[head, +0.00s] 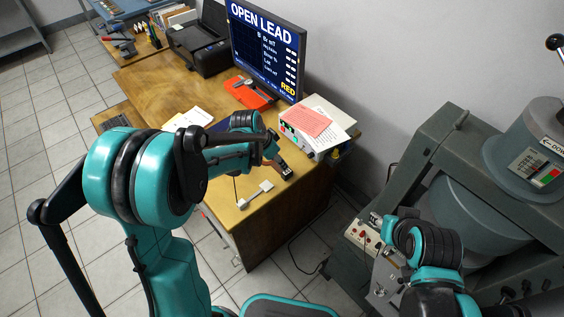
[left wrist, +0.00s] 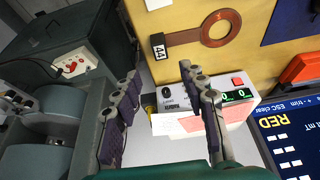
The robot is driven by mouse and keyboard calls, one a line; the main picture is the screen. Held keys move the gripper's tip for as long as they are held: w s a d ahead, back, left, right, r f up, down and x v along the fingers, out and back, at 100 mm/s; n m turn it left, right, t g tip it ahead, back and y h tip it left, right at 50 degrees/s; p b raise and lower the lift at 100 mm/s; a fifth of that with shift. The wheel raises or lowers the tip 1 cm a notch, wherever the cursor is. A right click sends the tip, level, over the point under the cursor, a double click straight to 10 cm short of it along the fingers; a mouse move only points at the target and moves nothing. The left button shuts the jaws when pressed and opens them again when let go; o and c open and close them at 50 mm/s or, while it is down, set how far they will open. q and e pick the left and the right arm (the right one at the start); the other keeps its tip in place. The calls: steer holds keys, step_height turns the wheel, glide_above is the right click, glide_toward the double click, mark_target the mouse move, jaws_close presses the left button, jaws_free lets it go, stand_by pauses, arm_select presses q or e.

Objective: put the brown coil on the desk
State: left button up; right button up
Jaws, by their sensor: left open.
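The brown coil (left wrist: 221,28) is a flat ring on a strip with a black tag marked A4 (left wrist: 158,46). In the left wrist view it lies on the wooden desk (left wrist: 258,50). In the head view only its strip and tag end (head: 282,169) show near the front right of the desk (head: 215,215); my left gripper and arm hide the ring. My left gripper (head: 270,148) is over the desk beside the coil. It is open and empty, with its fingers (left wrist: 160,72) apart in the left wrist view. My right gripper (head: 378,220) is by the magnet's control panel; its fingers are unclear.
An instrument box (head: 322,145) with papers on top stands at the desk's right edge. A monitor (head: 265,48), orange tool (head: 248,92) and printer (head: 198,50) are behind. A white block (head: 255,193) lies in front. The large magnet (head: 470,210) stands right, across a floor gap.

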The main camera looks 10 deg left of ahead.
arm_select(q)
steer(key=s+a+r+n+t+y, duration=0.1)
steer(key=s+a+r+n, duration=0.15)
steer(key=s+r, duration=0.75)
steer(key=s+a+r+n+t+y, duration=0.1)
steer(key=s+n, duration=0.4)
steer(key=s, duration=0.6)
steer(key=shift+s+a+r+t+y, duration=0.15)
steer(key=shift+a+r+t+y, duration=0.25)
steer(key=shift+r+t, duration=0.3)
steer(key=shift+d+f, duration=0.1)
